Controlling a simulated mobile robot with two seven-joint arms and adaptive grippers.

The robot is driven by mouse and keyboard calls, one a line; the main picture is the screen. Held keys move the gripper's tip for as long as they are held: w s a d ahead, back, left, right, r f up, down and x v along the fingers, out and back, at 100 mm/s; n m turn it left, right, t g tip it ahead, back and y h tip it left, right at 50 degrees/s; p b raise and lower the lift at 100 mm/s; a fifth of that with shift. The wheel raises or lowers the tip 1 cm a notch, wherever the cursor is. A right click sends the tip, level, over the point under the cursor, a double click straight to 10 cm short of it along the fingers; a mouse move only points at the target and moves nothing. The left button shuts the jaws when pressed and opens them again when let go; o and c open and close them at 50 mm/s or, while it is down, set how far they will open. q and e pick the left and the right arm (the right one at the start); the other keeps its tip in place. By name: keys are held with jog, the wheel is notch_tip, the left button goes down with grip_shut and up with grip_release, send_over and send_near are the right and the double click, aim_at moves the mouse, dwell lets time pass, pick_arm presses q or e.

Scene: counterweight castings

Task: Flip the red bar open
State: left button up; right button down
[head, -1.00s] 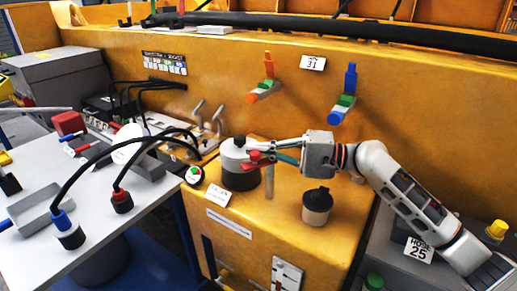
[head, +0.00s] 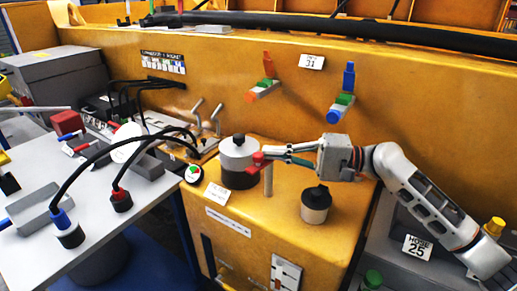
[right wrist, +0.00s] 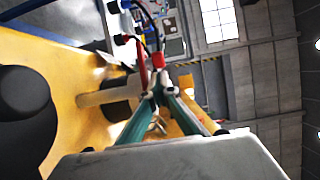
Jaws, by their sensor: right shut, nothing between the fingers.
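The red bar (head: 258,159) sits at the top of a thin tan post (head: 268,181) on the yellow casting (head: 290,226). It also shows in the right wrist view (right wrist: 141,62), just beyond the fingertips. My right gripper (head: 270,154) is shut and empty, its tips at or touching the red bar; actual contact is unclear. The tips partly cover the bar. The post appears in the right wrist view (right wrist: 108,94) beside the fingers. My left gripper is not in view.
A white-and-dark cylinder (head: 239,162) stands close left of the bar. A black-lidded jar (head: 316,205) stands below the gripper. Orange-red (head: 266,84) and blue (head: 345,95) handled fittings stick out of the wall behind. A table (head: 140,205) with cables is left.

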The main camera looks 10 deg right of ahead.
jog(key=v, duration=0.8)
jog(key=shift+w+r, duration=0.2)
jog(key=shift+r, duration=0.05)
